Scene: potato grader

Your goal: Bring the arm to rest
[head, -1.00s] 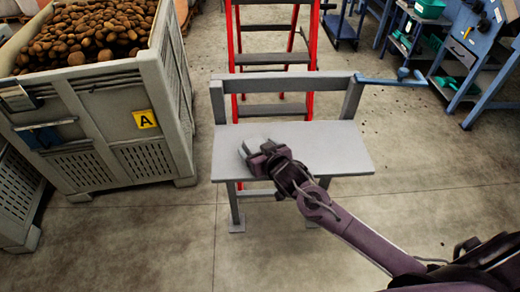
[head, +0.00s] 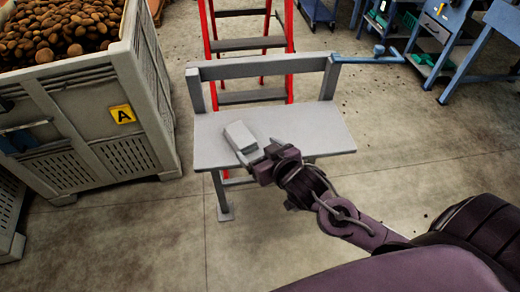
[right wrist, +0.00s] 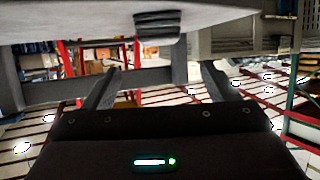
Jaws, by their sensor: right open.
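My right gripper (head: 258,152) is at the front edge of a grey bench (head: 310,132). Its jaws are open with nothing between them, and both fingers also show apart in the right wrist view (right wrist: 157,82). A light grey block (head: 240,136) lies on the bench top just beyond the fingertips; it looks clear of them, though the small gap is hard to judge. My right arm reaches in from the lower right. My left gripper is not in view.
A grey crate (head: 75,82) labelled A, full of potatoes (head: 60,30), stands at the left. A red ladder (head: 290,45) is behind the bench. Blue workstations (head: 440,35) stand at the back right. The floor in front is clear.

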